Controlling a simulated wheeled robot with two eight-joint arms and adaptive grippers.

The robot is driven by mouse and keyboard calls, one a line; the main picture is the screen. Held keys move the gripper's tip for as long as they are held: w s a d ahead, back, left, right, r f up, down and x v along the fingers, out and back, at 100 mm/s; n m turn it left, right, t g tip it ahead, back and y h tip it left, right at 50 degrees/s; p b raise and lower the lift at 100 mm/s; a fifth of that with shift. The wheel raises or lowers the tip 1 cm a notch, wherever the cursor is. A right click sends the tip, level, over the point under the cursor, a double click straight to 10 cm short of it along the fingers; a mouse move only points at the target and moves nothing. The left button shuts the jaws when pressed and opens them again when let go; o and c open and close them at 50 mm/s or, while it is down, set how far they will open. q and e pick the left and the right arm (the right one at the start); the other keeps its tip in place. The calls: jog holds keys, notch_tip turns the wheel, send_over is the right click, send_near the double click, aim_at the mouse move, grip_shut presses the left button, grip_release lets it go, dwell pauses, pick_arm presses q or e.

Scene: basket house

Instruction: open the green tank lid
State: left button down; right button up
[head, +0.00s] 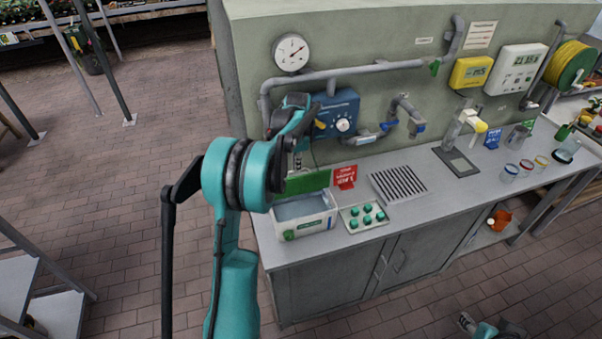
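The white tank (301,228) stands at the left end of the grey counter. Its top is uncovered at the front and its inside shows. The green lid (308,182) stands raised at the tank's back edge. My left gripper (296,158) is just above and at the left part of the lid, partly hidden by my own teal wrist. I cannot tell whether its fingers touch the lid or how far apart they are. A small part of my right arm (486,330) shows at the bottom edge; its fingers cannot be made out clearly.
A tray with several green knobs (347,221) and a red sign (345,176) are close to the tank's right. A blue control box (337,112) and grey pipes are on the wall behind. A drain grate (399,184) lies further right.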

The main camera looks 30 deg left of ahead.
pick_arm(q)
jog(key=c, duration=2.3)
grip_release()
jog(key=shift+w+a+f, duration=0.1)
jog(key=shift+a+f, duration=0.2)
jog(key=shift+f, duration=0.55)
jog(key=o, duration=0.5)
jog(key=shift+w+a+f, duration=0.1)
jog(key=shift+o, duration=1)
jog(key=shift+s+d+r, duration=0.25)
jog(key=shift+d, duration=0.05)
jog(key=shift+w+a+f, duration=0.1)
jog(key=shift+w+a, duration=0.05)
pick_arm(e)
jog(key=shift+w+a+f, duration=0.2)
jog(key=shift+a, duration=0.05)
pick_arm(q)
jog(key=shift+w, duration=0.1)
